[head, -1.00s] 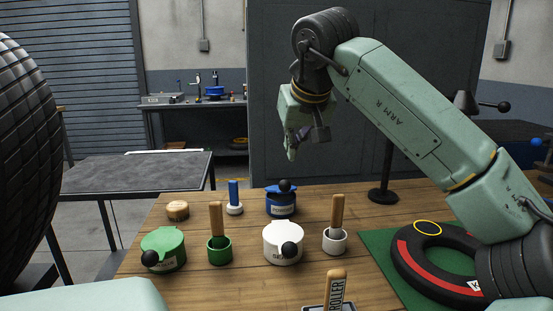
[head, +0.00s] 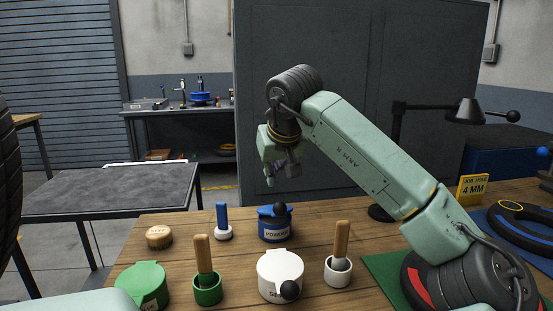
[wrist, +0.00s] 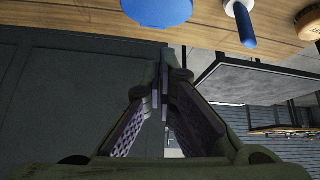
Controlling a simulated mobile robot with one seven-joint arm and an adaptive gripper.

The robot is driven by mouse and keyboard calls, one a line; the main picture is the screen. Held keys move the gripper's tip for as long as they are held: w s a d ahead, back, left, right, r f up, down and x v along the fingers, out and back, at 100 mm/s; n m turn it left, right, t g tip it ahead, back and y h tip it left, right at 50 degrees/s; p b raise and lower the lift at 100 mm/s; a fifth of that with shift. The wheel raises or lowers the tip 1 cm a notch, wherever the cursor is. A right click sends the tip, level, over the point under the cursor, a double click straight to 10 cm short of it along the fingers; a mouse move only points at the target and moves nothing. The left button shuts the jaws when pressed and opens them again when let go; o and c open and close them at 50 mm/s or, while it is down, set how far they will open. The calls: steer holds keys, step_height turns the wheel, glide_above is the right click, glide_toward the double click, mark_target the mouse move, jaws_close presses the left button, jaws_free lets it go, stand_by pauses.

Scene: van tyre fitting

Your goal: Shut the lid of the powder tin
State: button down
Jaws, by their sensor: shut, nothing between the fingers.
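The powder tin (head: 276,228) is blue, with a white label band, and stands upright at the back of the wooden bench. A black ball knob (head: 280,209) shows at the top of its blue lid (head: 268,212); I cannot tell whether the lid is fully down. In the wrist view a blue round shape (wrist: 157,9), likely this tin, is cut off by the top edge. My gripper (head: 283,178) is shut and empty, above and behind the tin and apart from it. Its fingers (wrist: 162,88) meet in the wrist view.
A blue-handled tool (head: 222,222) and a wooden tub (head: 158,237) stand left of the tin. In front are a white tin (head: 277,272), a green tin (head: 140,280) and brushes in green (head: 207,290) and white (head: 338,272) cups. A lamp (head: 465,112) stands at right.

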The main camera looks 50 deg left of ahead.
mark_target(281, 205)
steer(key=shift+x, duration=1.05)
steer(key=shift+s+d+f, duration=0.15)
steer(key=shift+s+d, duration=0.05)
steer(key=shift+d, duration=0.4)
steer(key=shift+s+d+f, duration=0.2)
steer(key=shift+d, duration=0.45)
steer(key=shift+s+d+f, duration=0.15)
steer(key=shift+d, duration=0.45)
steer(key=f+b, duration=0.1)
steer(key=d+f+y+b, duration=0.1)
steer(key=b, duration=0.1)
steer(key=shift+s+t, duration=0.1)
steer(key=shift+t, duration=0.2)
steer(key=y+b, duration=0.1)
steer(key=b, duration=0.2)
steer(key=d+f+t+y+b, duration=0.1)
steer(key=b, duration=0.2)
steer(key=shift+s+d+f, duration=0.1)
steer(key=shift+s+f, duration=0.2)
steer(key=shift+s, duration=0.1)
steer(key=shift+s+r, duration=0.1)
steer(key=shift+r, duration=0.15)
